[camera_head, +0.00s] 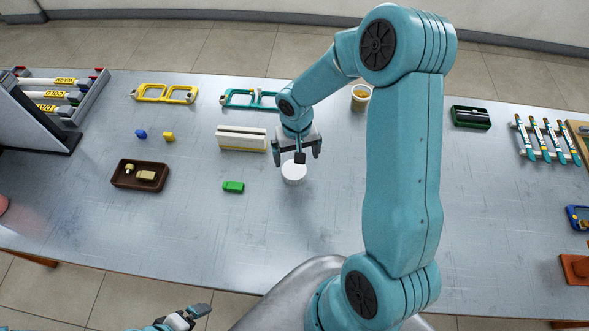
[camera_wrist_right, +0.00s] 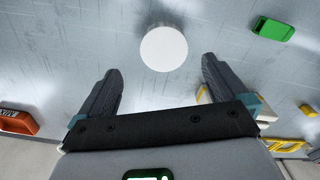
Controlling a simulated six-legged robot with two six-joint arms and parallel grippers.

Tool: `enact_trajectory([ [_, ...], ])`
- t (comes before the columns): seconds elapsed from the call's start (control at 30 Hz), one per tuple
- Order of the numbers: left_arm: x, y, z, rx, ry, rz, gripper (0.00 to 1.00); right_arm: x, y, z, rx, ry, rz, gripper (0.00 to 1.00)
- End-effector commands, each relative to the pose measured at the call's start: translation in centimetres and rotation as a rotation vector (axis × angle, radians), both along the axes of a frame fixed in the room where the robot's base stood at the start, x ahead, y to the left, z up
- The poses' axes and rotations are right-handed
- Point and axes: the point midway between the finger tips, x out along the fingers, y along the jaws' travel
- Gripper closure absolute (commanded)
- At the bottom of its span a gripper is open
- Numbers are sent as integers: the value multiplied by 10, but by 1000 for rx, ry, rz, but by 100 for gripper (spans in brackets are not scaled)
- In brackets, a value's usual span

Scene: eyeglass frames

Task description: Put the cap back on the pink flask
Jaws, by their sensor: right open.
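A white, round-topped piece (camera_head: 293,173) stands on the table just below my right gripper (camera_head: 297,158). From the wrist it shows as a plain white disc (camera_wrist_right: 164,48) near the gap between the fingertips (camera_wrist_right: 163,67). I cannot tell whether it is the cap. My right gripper is open and empty, with its fingers apart. A pinkish rounded thing (camera_head: 3,204) is cut off at the left edge of the head view; I cannot tell whether it is the flask. My left gripper (camera_head: 196,312) is low at the bottom of the head view, away from the table's objects.
A green block (camera_head: 233,187), a cream block (camera_head: 241,138) and a brown tray (camera_head: 126,181) lie left of the white piece. Yellow frames (camera_head: 164,94) and teal frames (camera_head: 243,99) lie behind. An orange piece (camera_wrist_right: 18,122) shows from the wrist. The front middle is clear.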

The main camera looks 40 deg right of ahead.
Motion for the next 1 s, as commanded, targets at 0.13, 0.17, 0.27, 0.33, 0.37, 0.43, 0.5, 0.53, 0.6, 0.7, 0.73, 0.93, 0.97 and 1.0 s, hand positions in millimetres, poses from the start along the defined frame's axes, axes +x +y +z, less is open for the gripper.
enact_trajectory([
  [0.13,0,0,1,0,0,0,0,1,-1,-23,1,3,-1,0],
  [0.17,0,0,1,0,0,0,0,1,-1,-26,0,1,0,0],
  [0.27,0,0,1,0,0,0,0,2,-1,-31,1,0,-1,0],
  [0.33,0,0,1,0,0,0,0,2,-1,-31,0,0,-1,0],
  [0.37,0,0,1,0,0,0,0,2,-1,-31,0,-1,-1,0],
  [0.43,0,0,1,0,0,0,0,2,-1,-31,0,-1,-1,0],
  [0.5,0,0,1,0,0,0,0,2,-1,-31,0,-1,-1,0],
  [0.53,0,0,1,0,0,0,0,2,-1,-31,0,-1,-1,0],
  [0.6,0,0,2,0,0,0,0,2,-1,-33,0,1,0,0],
  [0.7,0,0,7,0,0,0,0,3,1,-45,2,3,1,0],
  [0.73,0,0,9,0,0,0,0,3,2,-50,2,4,1,0],
  [0.93,0,0,10,0,0,0,0,5,2,-78,2,1,0,0],
  [0.97,0,0,11,0,0,0,0,5,2,-80,0,1,1,0],
  [1.0,0,0,11,0,0,0,0,5,2,-82,1,0,0,0],
])
